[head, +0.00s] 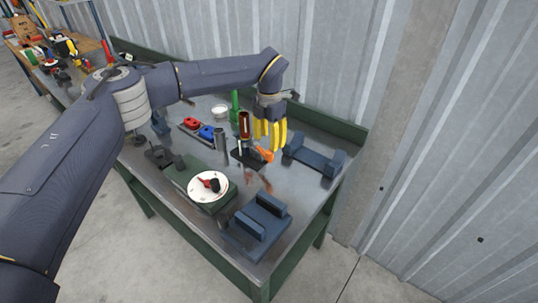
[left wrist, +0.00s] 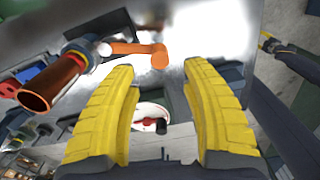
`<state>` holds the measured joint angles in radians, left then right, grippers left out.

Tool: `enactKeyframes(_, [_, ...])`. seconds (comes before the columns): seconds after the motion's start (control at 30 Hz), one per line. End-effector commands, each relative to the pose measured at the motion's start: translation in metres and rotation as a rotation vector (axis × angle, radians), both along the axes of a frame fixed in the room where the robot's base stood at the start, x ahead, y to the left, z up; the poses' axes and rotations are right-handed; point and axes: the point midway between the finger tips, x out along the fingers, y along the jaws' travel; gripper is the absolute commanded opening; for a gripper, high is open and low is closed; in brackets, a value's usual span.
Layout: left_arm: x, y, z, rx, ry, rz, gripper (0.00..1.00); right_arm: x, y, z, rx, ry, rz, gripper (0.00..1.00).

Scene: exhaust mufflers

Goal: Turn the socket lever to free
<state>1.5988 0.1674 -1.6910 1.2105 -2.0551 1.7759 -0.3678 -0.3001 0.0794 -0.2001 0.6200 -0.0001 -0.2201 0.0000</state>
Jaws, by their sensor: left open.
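An orange lever (head: 264,154) sits low beside a copper-coloured tube (head: 243,126) on the bench. In the left wrist view the orange lever (left wrist: 140,48) points right from a dark collar (left wrist: 83,47) next to the tube (left wrist: 50,86). My left gripper (head: 270,142) hangs over the lever with its yellow fingers down. It is open and empty; the lever's end lies beyond the gap between the fingertips (left wrist: 163,68) in the wrist view. I cannot tell if a finger touches it.
A white disc with a red and black knob (head: 208,187) stands on a green base. Dark blue blocks (head: 313,158) lie right of the lever and another (head: 256,227) in front. Red and blue parts (head: 206,132) and a green bottle (head: 234,105) stand behind. A corrugated wall backs the bench.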

Motion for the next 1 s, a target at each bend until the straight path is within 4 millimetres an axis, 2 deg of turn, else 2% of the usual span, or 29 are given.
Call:
enactKeyframes(0.13, [0.000,0.000,-0.026,-0.001,0.002,0.000,0.47,0.000,0.000,0.000,0.000,0.000,0.000,0.44])
enactKeyframes(0.4, [0.000,0.000,-0.056,-0.001,0.001,-0.001,0.47,0.000,-0.001,0.000,-0.001,0.000,0.000,0.44])
enactKeyframes(0.6, [0.000,0.000,-0.065,-0.001,-0.001,-0.001,0.47,0.000,-0.001,0.000,-0.001,0.000,0.000,0.44])
enactKeyframes(0.93, [0.000,0.000,-0.067,-0.001,-0.001,-0.001,0.47,0.000,-0.001,0.000,-0.001,0.000,0.000,0.44])
enactKeyframes(0.97, [0.000,0.000,-0.067,-0.001,-0.001,-0.001,0.49,0.000,-0.001,0.000,-0.001,0.000,0.000,0.44])
enactKeyframes(1.0, [0.000,0.000,-0.067,-0.001,-0.001,-0.001,0.45,0.000,-0.001,0.000,-0.001,0.000,0.000,0.44])
